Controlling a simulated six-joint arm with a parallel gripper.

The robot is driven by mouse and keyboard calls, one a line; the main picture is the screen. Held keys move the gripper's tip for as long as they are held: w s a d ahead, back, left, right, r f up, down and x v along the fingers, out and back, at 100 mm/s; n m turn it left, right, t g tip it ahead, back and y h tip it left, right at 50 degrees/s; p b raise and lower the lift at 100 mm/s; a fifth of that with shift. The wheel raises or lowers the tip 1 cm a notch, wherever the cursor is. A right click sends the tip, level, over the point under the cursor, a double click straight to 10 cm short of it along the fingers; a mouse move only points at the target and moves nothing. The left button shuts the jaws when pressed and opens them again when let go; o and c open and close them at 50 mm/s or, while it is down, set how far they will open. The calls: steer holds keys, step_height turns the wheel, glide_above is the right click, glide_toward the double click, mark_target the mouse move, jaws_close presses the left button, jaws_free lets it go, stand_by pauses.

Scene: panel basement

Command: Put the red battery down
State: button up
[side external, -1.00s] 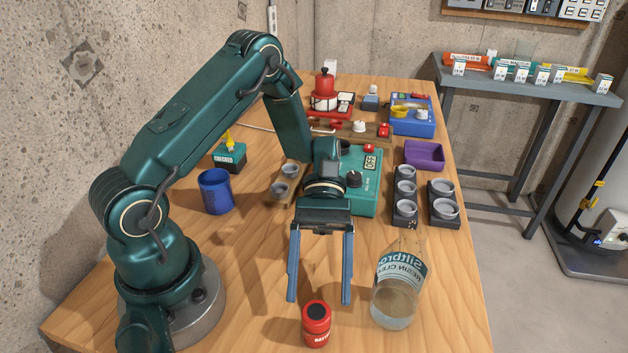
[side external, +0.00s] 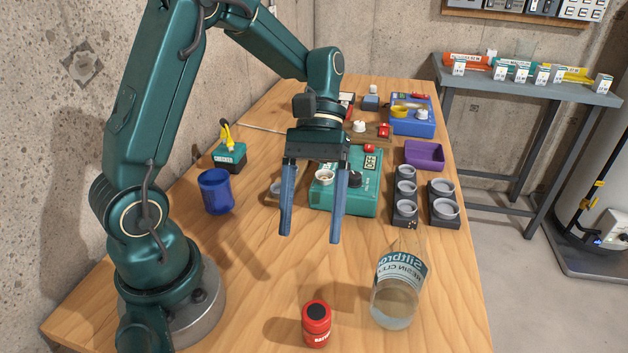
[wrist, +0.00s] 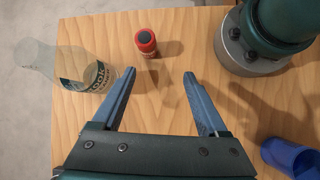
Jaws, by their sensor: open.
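The red battery (side external: 316,324) stands upright on the wooden table near its front edge, with a dark round top. It also shows in the wrist view (wrist: 146,43), beyond my fingertips and apart from them. My gripper (side external: 312,237) is open and empty, its two blue fingers pointing down, raised above the table and back from the battery.
A clear bottle (side external: 397,289) stands just right of the battery. A blue cup (side external: 215,191) stands near my base. A teal box (side external: 363,193), cup holders (side external: 404,200) and a purple tray (side external: 425,154) are farther back. The table left of the battery is clear.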

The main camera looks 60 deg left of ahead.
steer(key=s+a+r+m+t+y, duration=0.1)
steer(key=s+r+m+t+y, duration=0.3)
steer(key=m+t, duration=0.3)
steer(key=r+t+y, duration=0.1)
steer(key=t, duration=0.2)
steer(key=shift+s+a+r+t+y, duration=0.2)
steer(key=shift+a+t+y, duration=0.1)
steer(key=shift+a+y, duration=0.1)
stand_by(0.8)
